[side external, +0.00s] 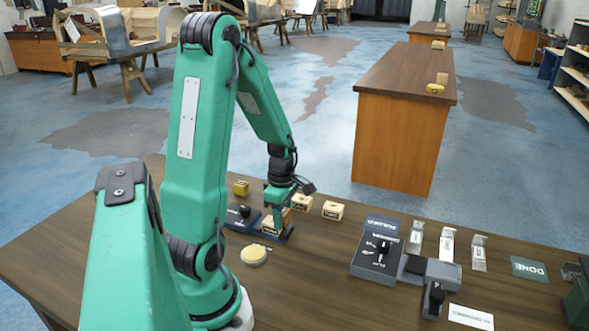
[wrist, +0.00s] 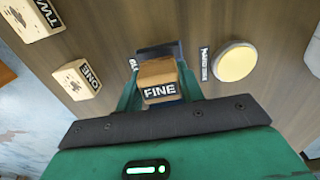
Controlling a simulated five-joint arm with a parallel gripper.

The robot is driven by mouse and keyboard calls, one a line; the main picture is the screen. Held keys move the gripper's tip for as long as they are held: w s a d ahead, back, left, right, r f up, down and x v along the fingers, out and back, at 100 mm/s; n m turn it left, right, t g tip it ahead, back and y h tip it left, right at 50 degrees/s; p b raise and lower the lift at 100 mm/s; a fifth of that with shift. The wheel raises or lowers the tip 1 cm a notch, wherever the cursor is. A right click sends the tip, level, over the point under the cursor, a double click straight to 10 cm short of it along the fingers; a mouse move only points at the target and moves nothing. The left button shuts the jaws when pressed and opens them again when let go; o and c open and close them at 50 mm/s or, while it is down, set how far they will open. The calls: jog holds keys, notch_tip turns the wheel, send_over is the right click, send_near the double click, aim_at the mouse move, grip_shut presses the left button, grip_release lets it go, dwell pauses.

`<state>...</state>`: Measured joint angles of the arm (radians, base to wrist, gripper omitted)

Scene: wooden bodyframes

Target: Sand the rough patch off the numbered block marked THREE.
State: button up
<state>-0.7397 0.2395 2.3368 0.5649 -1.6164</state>
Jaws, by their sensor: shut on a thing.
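My gripper (wrist: 160,92) is shut on a tan block with a dark FINE label (wrist: 160,80). In the side view, my gripper (side external: 277,214) holds this block (side external: 270,226) low at a dark blue holder (side external: 287,235); I cannot tell whether it touches it. In the wrist view, a wooden block marked ONE (wrist: 78,80) and one marked TWO (wrist: 35,18) lie to the left. Two wooden blocks (side external: 301,202) (side external: 333,210) stand right of my gripper in the side view.
A round cream pad (side external: 254,255) lies on the near side of my gripper. A yellow block (side external: 241,187) stands behind. A dark box with a lever (side external: 378,261), several small clear stands (side external: 447,244) and a green DONE mat (side external: 529,269) are to the right.

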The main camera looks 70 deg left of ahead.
jog(key=shift+w+d+r, duration=0.15)
jog(key=shift+w+d, duration=0.05)
jog(key=shift+r, duration=3.9)
jog(key=w+d+r+m, duration=0.3)
jog(key=w+d+m, duration=0.5)
jog(key=m, duration=0.5)
jog(key=w+d+r+m, duration=0.4)
jog(key=w+d+m, duration=0.4)
jog(key=d+m, duration=0.5)
jog(key=shift+w+m, duration=0.35)
jog(key=shift+m, duration=0.15)
jog(key=shift+a+r, duration=0.1)
